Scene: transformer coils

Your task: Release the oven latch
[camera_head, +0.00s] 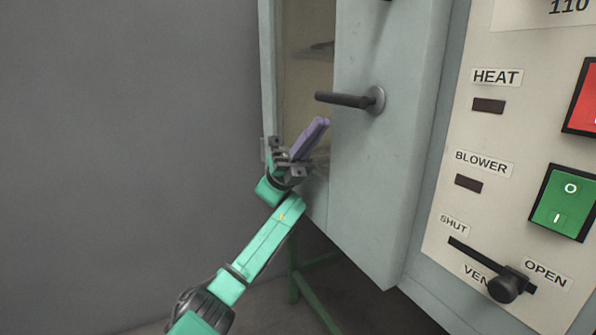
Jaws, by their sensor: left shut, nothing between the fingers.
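The oven latch is a dark lever handle (345,99) on a round base near the middle of the pale grey oven door (385,190). The lever lies nearly level and its free end points left. The door stands ajar, with the oven's beige inside (305,75) showing between its left edge and the frame. My left gripper (321,122) has purple fingers, shut and empty. Its tips are just below the lever's free end and appear apart from it. The fingers overlap the opening and the door's left edge. My right gripper is out of view.
A control panel (445,190) stands right of the door, with HEAT and BLOWER labels, a red switch (585,100), a green switch (565,203) and a vent slider knob (507,286). A green stand leg (315,300) is below. Open space lies left, before a grey wall.

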